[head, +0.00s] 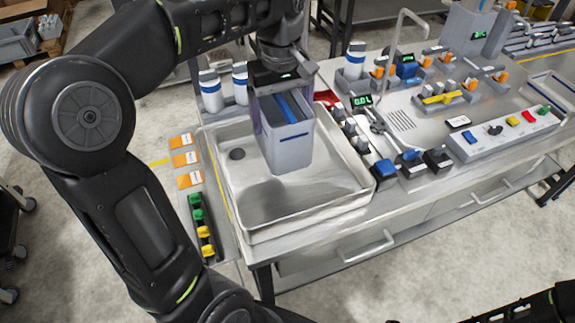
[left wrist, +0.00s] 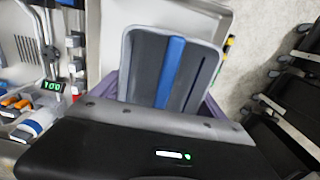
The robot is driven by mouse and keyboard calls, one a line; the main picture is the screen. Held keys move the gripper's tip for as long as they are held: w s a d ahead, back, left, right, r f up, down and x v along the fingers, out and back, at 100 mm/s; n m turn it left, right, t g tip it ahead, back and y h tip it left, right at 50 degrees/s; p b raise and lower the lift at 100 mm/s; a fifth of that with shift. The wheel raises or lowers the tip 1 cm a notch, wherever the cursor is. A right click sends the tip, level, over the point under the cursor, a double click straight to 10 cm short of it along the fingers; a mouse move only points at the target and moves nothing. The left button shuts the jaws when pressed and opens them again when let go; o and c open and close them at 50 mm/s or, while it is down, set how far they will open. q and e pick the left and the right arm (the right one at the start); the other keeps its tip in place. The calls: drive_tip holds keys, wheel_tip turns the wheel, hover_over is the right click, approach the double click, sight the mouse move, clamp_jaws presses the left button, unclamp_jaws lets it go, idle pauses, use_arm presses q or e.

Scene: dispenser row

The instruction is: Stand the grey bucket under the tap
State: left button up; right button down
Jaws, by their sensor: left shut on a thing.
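The grey bucket (head: 292,150) is a tall, squared container with a dark slot near its front rim and a blue strip. My left gripper (head: 283,82) is shut on it at the top. The bucket hangs roughly upright over the steel sink basin (head: 225,195), with a shadow below it on the basin floor. In the left wrist view the bucket (left wrist: 147,62) shows beyond my left gripper (left wrist: 165,112), with purple edges beside it. A thin curved pipe, which looks like the tap (head: 398,45), stands on the counter to the right of the bucket. My right gripper is out of view.
White bottles with blue bands (head: 210,92) stand behind the basin. A scale display (head: 361,100), small blocks and a button panel (head: 500,130) crowd the counter to the right. Orange cards (head: 184,160) and green and yellow pieces lie left of the basin. The basin's front is clear.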

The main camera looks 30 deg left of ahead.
sight(280, 124)
use_arm(q)
wheel_tip(280, 124, down, 3)
drive_tip(key=shift+f+b, duration=0.15)
drive_tip(key=shift+b, duration=1.05)
wheel_tip(280, 124, down, 2)
drive_tip(key=shift+p, duration=0.6)
drive_tip(key=shift+w+f, duration=0.1)
drive_tip(key=shift+f, duration=0.4)
drive_tip(key=shift+f, duration=0.1)
wheel_tip(280, 124, down, 3)
drive_tip(key=shift+f, duration=0.25)
